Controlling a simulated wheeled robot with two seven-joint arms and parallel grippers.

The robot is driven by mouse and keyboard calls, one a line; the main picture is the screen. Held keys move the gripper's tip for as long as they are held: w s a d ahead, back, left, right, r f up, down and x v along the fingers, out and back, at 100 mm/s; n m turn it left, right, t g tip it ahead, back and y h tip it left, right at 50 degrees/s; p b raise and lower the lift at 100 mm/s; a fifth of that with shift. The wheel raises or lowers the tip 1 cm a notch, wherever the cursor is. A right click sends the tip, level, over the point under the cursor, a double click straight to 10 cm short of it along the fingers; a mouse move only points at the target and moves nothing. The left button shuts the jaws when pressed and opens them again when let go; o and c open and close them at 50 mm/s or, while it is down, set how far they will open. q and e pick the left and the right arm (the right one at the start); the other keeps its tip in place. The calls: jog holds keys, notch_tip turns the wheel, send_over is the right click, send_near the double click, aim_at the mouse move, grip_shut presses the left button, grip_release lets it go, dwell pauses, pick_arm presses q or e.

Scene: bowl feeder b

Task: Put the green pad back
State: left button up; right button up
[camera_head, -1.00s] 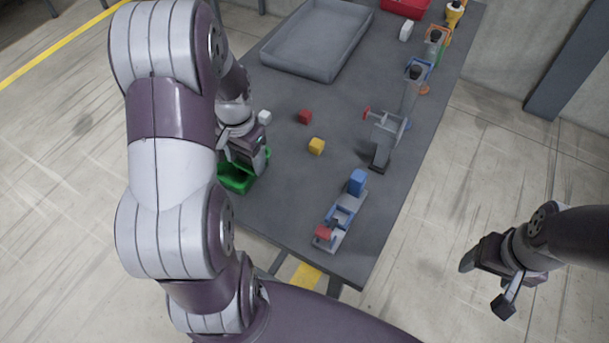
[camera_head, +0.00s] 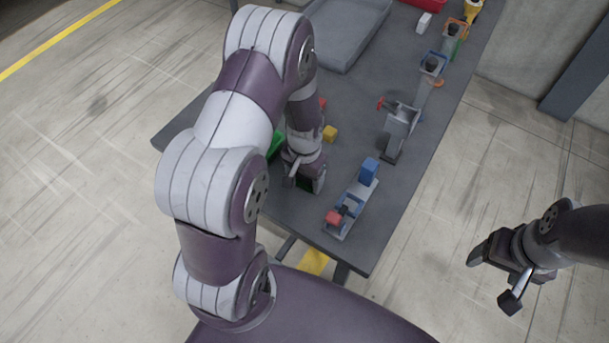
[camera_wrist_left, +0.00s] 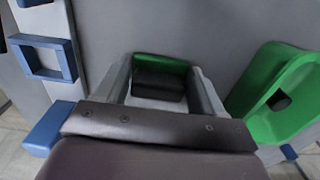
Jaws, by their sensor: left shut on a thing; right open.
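My left gripper (camera_head: 306,184) is shut on the green pad (camera_wrist_left: 160,63), which shows between its fingers in the left wrist view. The pad's upper strip is green and its lower face looks dark. In the head view the gripper is over the near part of the table, left of a grey fixture, and mostly hides the pad. A green tray (camera_head: 276,144) is partly hidden behind my left arm; it also shows at the right of the left wrist view (camera_wrist_left: 252,108), with a dark spot in it. My right gripper (camera_head: 494,278) is open and empty, off the table's right side.
The grey fixture (camera_head: 352,206) carries a blue block (camera_head: 369,171) and a red block (camera_head: 333,218). A blue frame (camera_wrist_left: 70,62) shows at the wrist view's left.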

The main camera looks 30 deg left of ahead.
aim_at(305, 185)
pick_arm(q)
jog(key=o, duration=1.1)
jog(key=shift+f, duration=0.1)
notch_tip(305, 185, up, 12)
jog(key=r, duration=0.1)
jog(key=s+d+r+t, duration=0.1)
jog(key=s+d+r, duration=0.1)
jog(key=s+d, duration=0.3)
jog(key=s, duration=0.3)
jog(key=shift+s+d+r+n, duration=0.15)
jog(key=shift+s+r+n, duration=0.1)
jog(key=shift+n, duration=0.15)
